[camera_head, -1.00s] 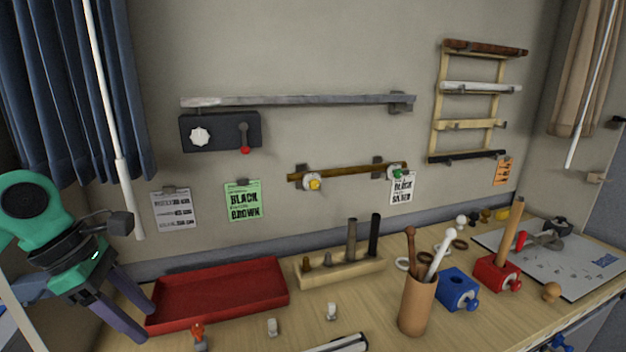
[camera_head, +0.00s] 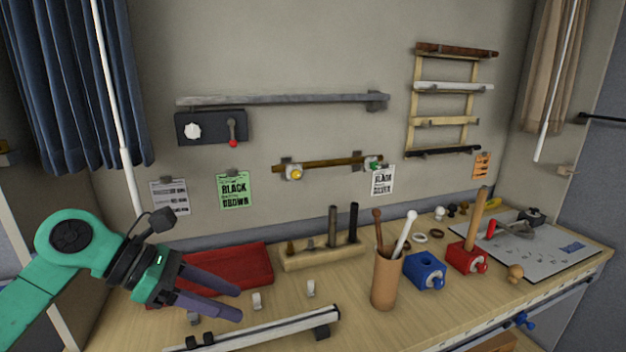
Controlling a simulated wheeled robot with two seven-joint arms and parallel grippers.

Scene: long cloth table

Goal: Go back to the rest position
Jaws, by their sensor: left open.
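My left gripper (camera_head: 240,304) shows at the lower left in the head view, on a green arm that comes in from the left edge. Its two dark purple fingers are apart and point right, with nothing between them. The fingers overlap the front part of the red tray (camera_head: 235,268) in the picture and hide some of it. Whether they touch the tray or table I cannot tell. My right gripper is not in view.
The wooden table (camera_head: 340,290) holds a peg block (camera_head: 322,257), a cup of sticks (camera_head: 386,283), a blue block (camera_head: 425,270) and a red block (camera_head: 467,258). A long rail (camera_head: 270,333) lies at the front. A control box (camera_head: 211,127) hangs on the wall.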

